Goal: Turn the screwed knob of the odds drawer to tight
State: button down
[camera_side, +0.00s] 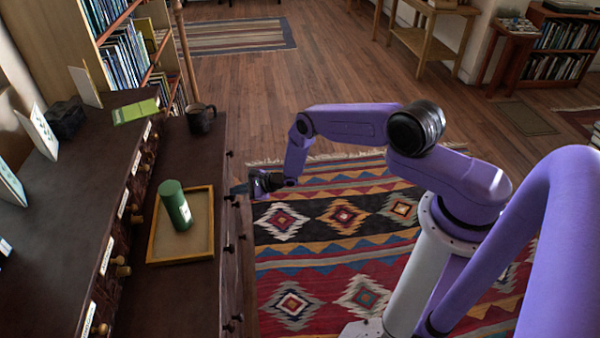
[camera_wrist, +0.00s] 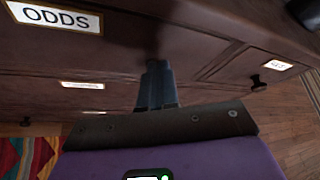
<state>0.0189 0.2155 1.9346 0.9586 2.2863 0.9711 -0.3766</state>
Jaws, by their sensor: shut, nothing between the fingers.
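The odds drawer (camera_wrist: 120,40) has a dark wooden front with a white "ODDS" label (camera_wrist: 54,17) at the upper left of the wrist view. My gripper (camera_wrist: 155,72) has its fingers shut together and pointing at this drawer front, right of the label. A dark shape shows just beyond the fingertips, where a knob could be; the fingers hide most of it, so I cannot tell its turn or whether they touch it. In the side view my gripper (camera_side: 242,189) is at the front of the dark cabinet, and the knob there is hidden.
Another drawer knob (camera_wrist: 258,83) sits at the right, with a label beside it. On the cabinet top are a wooden tray (camera_side: 152,250), a green cylinder (camera_side: 175,205) and a dark mug (camera_side: 200,118). A patterned rug (camera_side: 340,215) covers open floor before the cabinet.

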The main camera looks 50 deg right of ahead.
jog(key=shift+d, duration=0.1)
dwell(0.3)
jog(key=s+d, duration=0.2)
jog(key=s, duration=0.1)
jog(key=s+d, duration=0.1)
jog(key=d, duration=0.1)
jog(key=shift+s+r, duration=0.2)
jog(key=shift+r, duration=0.15)
dwell(0.4)
jog(key=w+a+f, duration=0.2)
jog(key=a, duration=0.3)
jog(key=shift+w+a, duration=0.4)
dwell(0.5)
